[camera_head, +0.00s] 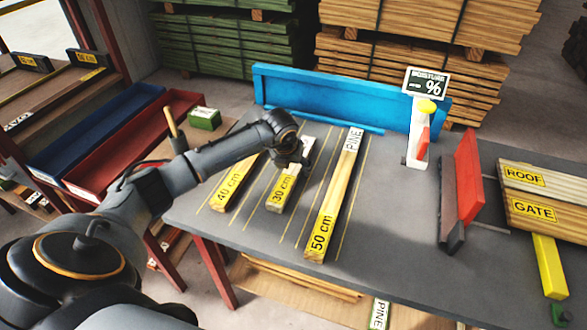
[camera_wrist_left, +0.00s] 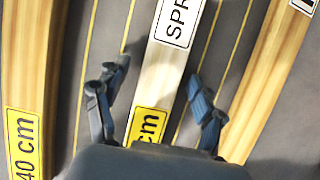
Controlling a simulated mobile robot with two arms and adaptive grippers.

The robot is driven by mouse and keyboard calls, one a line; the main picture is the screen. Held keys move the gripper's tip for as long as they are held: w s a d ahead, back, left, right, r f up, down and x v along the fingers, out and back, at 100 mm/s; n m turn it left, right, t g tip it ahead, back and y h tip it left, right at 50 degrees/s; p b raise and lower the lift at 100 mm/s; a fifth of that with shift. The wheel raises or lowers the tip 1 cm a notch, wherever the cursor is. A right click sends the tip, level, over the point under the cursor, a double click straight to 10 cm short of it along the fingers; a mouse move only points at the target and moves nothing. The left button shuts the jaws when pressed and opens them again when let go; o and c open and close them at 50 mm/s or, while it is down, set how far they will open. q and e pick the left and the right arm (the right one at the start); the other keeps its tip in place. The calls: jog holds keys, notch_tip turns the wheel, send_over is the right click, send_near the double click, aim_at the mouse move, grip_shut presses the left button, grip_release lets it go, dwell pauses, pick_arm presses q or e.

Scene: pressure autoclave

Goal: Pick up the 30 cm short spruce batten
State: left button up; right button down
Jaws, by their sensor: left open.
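The 30 cm batten (camera_head: 281,190) lies on the grey table (camera_head: 400,230) between two other battens, its yellow label towards the near edge. In the left wrist view the batten (camera_wrist_left: 160,72) carries a white label reading "SPR" and a yellow one partly hidden by my gripper body. My left gripper (camera_head: 291,160) is over the far part of this batten. In the wrist view the open fingers of the left gripper (camera_wrist_left: 158,100) stand apart on either side of the batten, with visible gaps. Whether the fingertips are below its top face cannot be told. My right gripper is not in view.
The 40 cm batten (camera_head: 233,184) lies to the left and the 50 cm pine batten (camera_head: 335,195) to the right, with narrow gaps. A blue board (camera_head: 330,94) stands behind. A red block (camera_head: 467,175) and boards labelled ROOF and GATE (camera_head: 548,195) are at right.

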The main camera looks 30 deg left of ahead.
pick_arm(q)
jog(key=c, duration=1.4)
jog(key=shift+o, duration=0.2)
jog(key=shift+r, duration=0.1)
